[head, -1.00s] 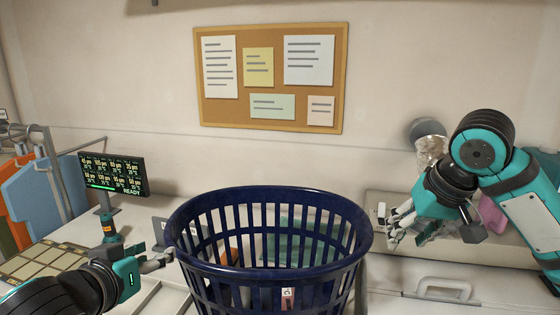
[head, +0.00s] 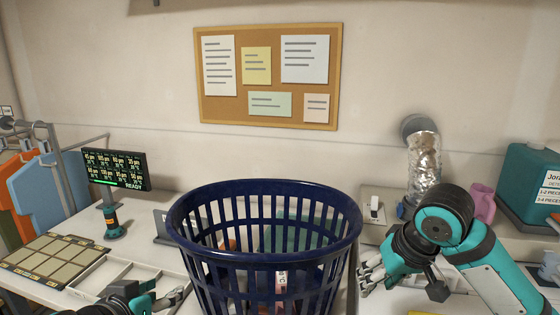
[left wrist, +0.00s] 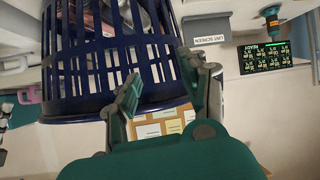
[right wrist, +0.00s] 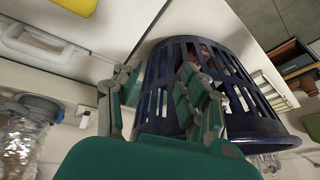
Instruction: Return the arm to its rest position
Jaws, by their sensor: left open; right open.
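My right arm enters the head view from the right, and its gripper (head: 368,270) is low, just right of the dark blue basket (head: 265,190). In the right wrist view the right gripper (right wrist: 158,85) has its fingers apart, with nothing between them and the basket (right wrist: 215,60) behind. My left gripper (head: 165,300) is at the bottom of the head view, left of the basket. In the left wrist view the left gripper (left wrist: 168,85) is open and empty, in front of the basket's slatted side (left wrist: 110,65).
A display (head: 115,168) on a post and a gridded panel (head: 55,260) stand left. A corkboard (head: 268,77) hangs on the wall.

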